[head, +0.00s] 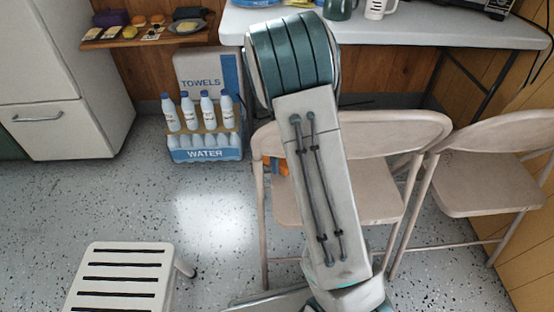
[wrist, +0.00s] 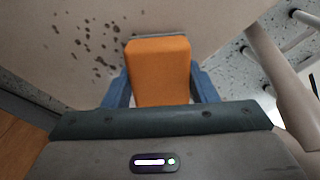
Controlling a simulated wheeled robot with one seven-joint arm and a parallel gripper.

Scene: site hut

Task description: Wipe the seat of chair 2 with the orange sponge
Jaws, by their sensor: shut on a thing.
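My gripper (wrist: 160,88) is shut on the orange sponge (wrist: 158,70), with a blue finger on either side of it. In the wrist view the sponge's far end is over the pale seat (wrist: 190,18) of a folding chair; I cannot tell whether it touches. Several dark spots (wrist: 95,40) mark the seat left of the sponge. In the head view my arm crosses in front of the middle chair (head: 375,195), and a bit of the sponge (head: 283,168) shows behind its backrest. No number shows on either chair.
Another folding chair (head: 490,185) stands close on the right. A white table (head: 420,28) with mugs is behind. Water bottles (head: 207,112) in a carrier, a slatted stool (head: 120,280) and a shelf (head: 150,38) are to the left. Floor between stool and middle chair is clear.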

